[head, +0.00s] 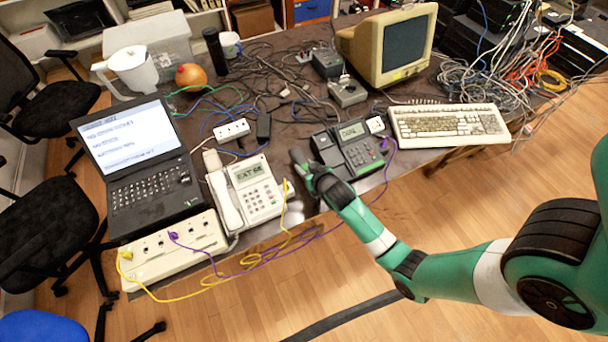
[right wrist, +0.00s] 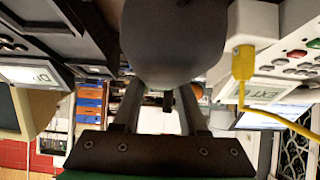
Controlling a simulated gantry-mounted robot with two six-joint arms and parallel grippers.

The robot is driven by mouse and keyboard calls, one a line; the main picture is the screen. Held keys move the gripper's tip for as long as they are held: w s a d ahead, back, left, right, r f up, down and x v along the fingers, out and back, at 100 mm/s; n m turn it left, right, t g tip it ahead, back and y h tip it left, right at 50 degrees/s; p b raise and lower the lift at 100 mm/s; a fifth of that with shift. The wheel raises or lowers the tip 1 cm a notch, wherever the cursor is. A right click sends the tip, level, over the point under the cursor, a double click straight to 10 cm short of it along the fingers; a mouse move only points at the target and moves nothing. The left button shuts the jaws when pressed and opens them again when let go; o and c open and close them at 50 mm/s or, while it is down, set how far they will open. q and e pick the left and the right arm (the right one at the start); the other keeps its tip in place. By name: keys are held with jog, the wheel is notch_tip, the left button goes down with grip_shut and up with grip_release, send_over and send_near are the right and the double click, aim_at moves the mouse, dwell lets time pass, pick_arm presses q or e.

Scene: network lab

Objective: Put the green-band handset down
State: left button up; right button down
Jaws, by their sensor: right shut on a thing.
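My right gripper (head: 316,178) is shut on a dark handset (head: 300,160) between the two desk phones in the head view. In the right wrist view, the rounded dark end of the handset (right wrist: 175,40) fills the space between the fingers (right wrist: 158,92). No green band can be made out clearly on it. The dark phone (head: 362,155) is just right of the gripper, with its display lit and its left side seemingly bare of a handset. Whether the held handset touches the table is hard to tell. My left gripper is not in view.
A white phone (head: 256,192) with its handset (head: 224,200) on it stands left of the gripper, a yellow cable (right wrist: 245,80) plugged into it. A keyboard (head: 448,125) lies right of the dark phone. Loose cables (head: 285,85) clutter the table behind. A laptop (head: 140,160) stands left.

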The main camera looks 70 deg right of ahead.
jog(key=shift+w+d+f, duration=0.25)
jog(key=shift+f, duration=0.05)
jog(key=shift+w+d+f, duration=0.1)
jog(key=shift+f, duration=0.15)
jog(key=shift+f+b, duration=1)
jog(key=shift+f, duration=0.55)
jog(key=shift+w+f, duration=0.1)
jog(key=shift+f, duration=0.15)
jog(key=shift+c, duration=2.2)
grip_release()
